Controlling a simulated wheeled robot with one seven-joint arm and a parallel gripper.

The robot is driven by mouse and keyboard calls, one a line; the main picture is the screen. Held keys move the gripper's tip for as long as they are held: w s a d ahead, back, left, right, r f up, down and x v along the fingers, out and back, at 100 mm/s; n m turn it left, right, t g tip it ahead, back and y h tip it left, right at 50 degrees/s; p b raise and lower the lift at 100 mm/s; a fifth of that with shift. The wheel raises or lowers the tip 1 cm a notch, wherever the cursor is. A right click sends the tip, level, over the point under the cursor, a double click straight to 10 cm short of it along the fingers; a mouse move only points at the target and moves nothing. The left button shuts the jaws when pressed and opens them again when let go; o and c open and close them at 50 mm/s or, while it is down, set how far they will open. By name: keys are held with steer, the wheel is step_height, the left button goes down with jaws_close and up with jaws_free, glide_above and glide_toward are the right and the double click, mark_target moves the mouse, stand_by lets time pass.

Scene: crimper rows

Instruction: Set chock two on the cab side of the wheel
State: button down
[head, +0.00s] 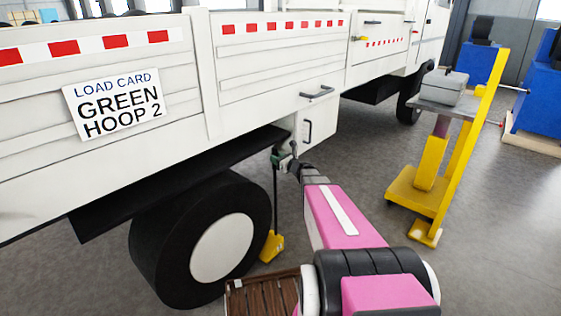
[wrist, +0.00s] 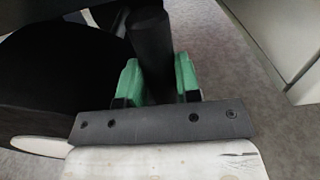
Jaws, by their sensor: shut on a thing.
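The truck wheel (head: 222,246), a black tyre with a pale hub, stands under the white truck bed. A yellow chock (head: 271,246) with a tall thin dark handle (head: 275,200) is just right of the wheel, on the side toward the cab. It looks at or near floor level; I cannot tell whether it touches floor or tyre. My gripper (head: 282,158) is at the top of the handle. In the wrist view its green fingers (wrist: 157,80) are shut on the dark handle (wrist: 151,45), with the black tyre (wrist: 60,75) to the left. The chock is hidden there.
The truck's side (head: 270,60) and a white box (head: 317,128) under it are close to my gripper. A brown slatted wooden thing (head: 262,295) is at the bottom. A yellow cart (head: 430,165) with a grey case stands right. Floor between cart and truck is clear.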

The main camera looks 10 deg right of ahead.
steer(key=w+a+f, duration=0.2)
steer(key=w+a, duration=0.2)
steer(key=w, duration=0.2)
steer(key=shift+a, duration=0.15)
stand_by(0.7)
steer(key=c, duration=0.7)
jaws_free()
steer(key=shift+c, duration=0.2)
steer(key=shift+f, duration=0.15)
